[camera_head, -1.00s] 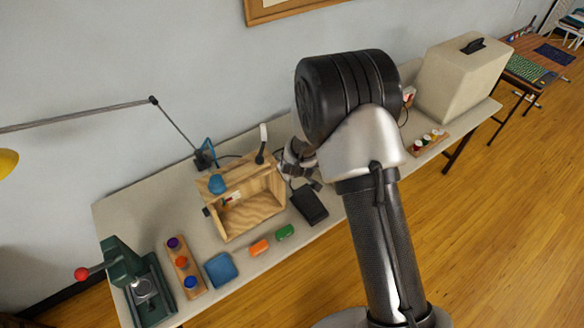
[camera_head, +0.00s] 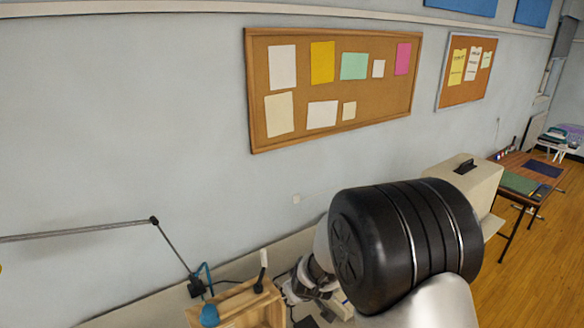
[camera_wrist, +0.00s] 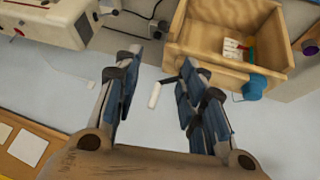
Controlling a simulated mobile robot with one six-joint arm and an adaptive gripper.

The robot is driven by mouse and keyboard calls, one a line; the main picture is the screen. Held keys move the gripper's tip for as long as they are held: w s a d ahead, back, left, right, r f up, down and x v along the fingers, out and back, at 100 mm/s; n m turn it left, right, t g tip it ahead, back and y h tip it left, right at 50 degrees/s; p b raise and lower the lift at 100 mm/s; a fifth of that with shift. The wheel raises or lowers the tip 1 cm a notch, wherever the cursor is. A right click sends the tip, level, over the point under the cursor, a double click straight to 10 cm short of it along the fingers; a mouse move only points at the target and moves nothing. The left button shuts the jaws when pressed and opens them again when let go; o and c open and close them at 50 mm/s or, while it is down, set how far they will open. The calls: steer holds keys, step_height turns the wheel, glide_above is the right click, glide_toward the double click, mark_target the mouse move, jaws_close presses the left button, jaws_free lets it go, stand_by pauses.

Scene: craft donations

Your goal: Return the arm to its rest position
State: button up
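My gripper (camera_wrist: 163,60) is open, its two dark fingers well apart in the wrist view, with nothing held between them. In the head view, my gripper (camera_head: 313,280) hangs over the table at the right of an open wooden box (camera_head: 237,304), partly hidden by my own arm. The box also shows in the wrist view (camera_wrist: 205,30), apart from the fingers. A white handle on a black stem (camera_wrist: 154,95) shows in the gap between the fingers, beyond them, not gripped.
A cream case (camera_head: 465,185) stands on the table right of my arm. A blue item (camera_head: 209,315) is at the box's left. A lamp arm (camera_head: 80,230) reaches in from the left. Corkboards (camera_head: 330,85) hang on the wall behind. The table front is out of view.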

steer(key=s+d+r+m+b, duration=0.1)
steer(key=s+d+r+b, duration=0.3)
steer(key=s+r+b, duration=0.3)
steer(key=s+d+f+m+b, duration=0.1)
steer(key=s+d+b, duration=0.2)
steer(key=s, duration=0.6)
steer(key=s+d+f+m+g+b, duration=0.1)
steer(key=s+d+f+m+b, duration=0.1)
steer(key=s, duration=0.6)
steer(key=s+d+f+m+g+h+b, duration=0.1)
steer(key=s+d+b, duration=0.2)
steer(key=s, duration=0.6)
steer(key=shift+s+d+f+m+b, duration=0.3)
steer(key=shift+d+b, duration=0.1)
steer(key=shift+b, duration=0.7)
